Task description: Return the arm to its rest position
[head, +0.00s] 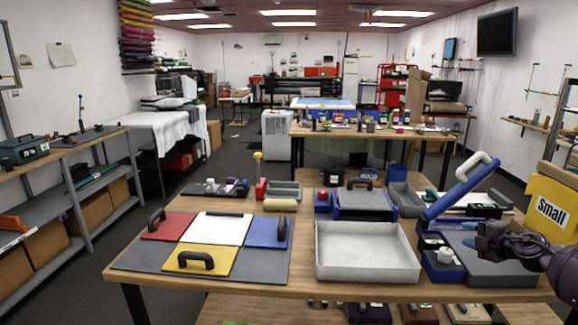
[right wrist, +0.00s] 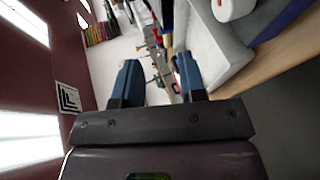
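My right gripper (head: 488,240) is at the right side of the head view, over the right end of the near table (head: 300,287), beside the grey flat block. My arm comes in from the right edge. In the right wrist view its two blue fingers (right wrist: 157,62) are apart, with nothing held between them. The head view is too small to show the fingers clearly. My left gripper and arm are not in view.
A grey tray (head: 368,272) and a mat (head: 142,262) with coloured, handled plates lie on the near table.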

